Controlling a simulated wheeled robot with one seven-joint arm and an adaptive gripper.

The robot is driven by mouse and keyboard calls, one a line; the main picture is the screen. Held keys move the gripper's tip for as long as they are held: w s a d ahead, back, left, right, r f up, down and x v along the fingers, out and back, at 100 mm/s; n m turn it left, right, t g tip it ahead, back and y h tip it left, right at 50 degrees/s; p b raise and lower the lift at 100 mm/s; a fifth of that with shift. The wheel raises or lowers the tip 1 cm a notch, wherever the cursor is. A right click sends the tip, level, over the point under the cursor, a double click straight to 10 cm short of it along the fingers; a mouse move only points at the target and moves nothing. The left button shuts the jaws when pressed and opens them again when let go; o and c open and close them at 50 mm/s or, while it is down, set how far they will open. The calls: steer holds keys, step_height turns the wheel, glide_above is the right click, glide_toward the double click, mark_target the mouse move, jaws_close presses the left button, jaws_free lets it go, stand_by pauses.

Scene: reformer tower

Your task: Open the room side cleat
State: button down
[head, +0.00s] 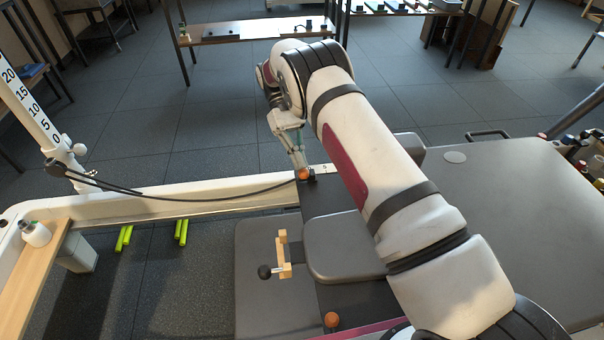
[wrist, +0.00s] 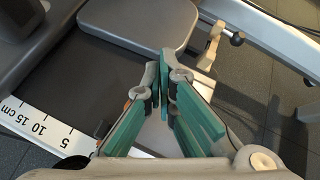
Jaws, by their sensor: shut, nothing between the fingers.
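An orange knob (head: 303,174) sits on a small dark fitting at the far edge of the reformer, where the black rope (head: 200,197) ends. It looks like a cleat, but I cannot tell for sure which part is the room side cleat. A second orange knob (head: 331,320) is at the near edge. My gripper (head: 300,163) points down at the far knob, touching or just above it. In the wrist view my gripper (wrist: 165,68) has its teal fingers together with nothing between them. They hide most of the fitting; a sliver of orange (wrist: 128,104) shows beside the left finger.
The grey padded carriage (head: 480,190) lies at right. A wooden handle with a black knob (head: 283,257) stands by the shoulder pad (head: 345,250). A white cm scale (wrist: 38,125) runs along the rail. A white post (head: 45,130) stands at left.

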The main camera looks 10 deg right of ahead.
steer(key=s+a+f+n+t+h+p, duration=0.25)
steer(key=s+f+n+t+h, duration=0.6)
steer(key=n+h, duration=0.85)
steer(key=w+a+f+n+t+b, duration=0.1)
steer(key=a+f+n+t+b, duration=0.2)
steer(key=n+t, duration=0.45)
steer(key=w+a+f+n+t+b, duration=0.1)
steer(key=f+n+t+b, duration=0.1)
steer(key=f+n+t, duration=0.45)
steer(key=shift+t, duration=0.55)
steer(key=x, duration=0.3)
steer(key=r+b+x, duration=0.1)
steer(key=x, duration=0.6)
steer(key=shift+s+a+r+b, duration=0.25)
steer(key=shift+s+r+b, duration=0.1)
steer(key=shift+r, duration=0.1)
steer(key=shift+w+d+r, duration=0.1)
steer(key=shift+d+r, duration=0.05)
